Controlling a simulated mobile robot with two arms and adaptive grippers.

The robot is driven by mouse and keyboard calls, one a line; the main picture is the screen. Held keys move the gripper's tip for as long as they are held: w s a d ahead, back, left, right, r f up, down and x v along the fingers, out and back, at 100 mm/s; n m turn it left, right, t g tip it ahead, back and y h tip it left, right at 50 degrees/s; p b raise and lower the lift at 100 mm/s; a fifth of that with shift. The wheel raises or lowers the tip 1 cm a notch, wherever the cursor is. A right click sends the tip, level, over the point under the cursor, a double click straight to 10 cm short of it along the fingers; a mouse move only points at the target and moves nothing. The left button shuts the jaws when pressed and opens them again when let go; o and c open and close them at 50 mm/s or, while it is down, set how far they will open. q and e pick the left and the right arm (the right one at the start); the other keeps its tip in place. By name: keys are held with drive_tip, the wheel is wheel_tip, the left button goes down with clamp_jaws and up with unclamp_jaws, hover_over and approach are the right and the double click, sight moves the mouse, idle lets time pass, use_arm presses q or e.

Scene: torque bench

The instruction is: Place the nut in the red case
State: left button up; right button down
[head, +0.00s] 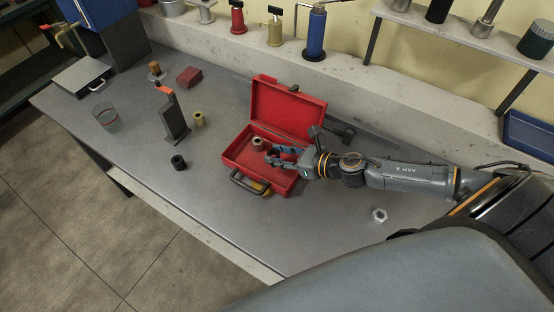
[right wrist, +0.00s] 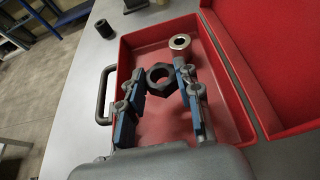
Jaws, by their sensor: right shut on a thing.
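The red case (head: 228,154) lies open on the bench, its lid (head: 290,108) raised at the back. It also shows in the right wrist view (right wrist: 208,88). My right gripper (head: 270,156) reaches in from the right over the case's tray. In the right wrist view, its fingertips are shut on a dark hex nut (right wrist: 162,76), with the red floor behind it. I cannot tell whether the nut touches the floor. Another nut, silvery (head: 379,214), lies on the bench to the right of the case. My left gripper is not in view.
A metal ring-shaped piece (head: 258,143) stands in the case, near my fingertips. A yellow thing (head: 257,187) shows by the case's front handle. A dark socket (head: 178,162), a dark stand (head: 173,122) and a glass (head: 107,117) are to the left. Bare bench lies in front.

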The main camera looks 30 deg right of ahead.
drive_tip(key=shift+w+f, duration=0.2)
drive_tip(key=shift+f, duration=0.05)
drive_tip(key=shift+w+f, duration=0.1)
drive_tip(key=shift+f, duration=1.6)
drive_tip(key=shift+f, duration=0.2)
drive_tip(key=c, duration=0.9)
unclamp_jaws()
drive_tip(key=shift+c, duration=0.2)
drive_tip(key=shift+r, duration=0.1)
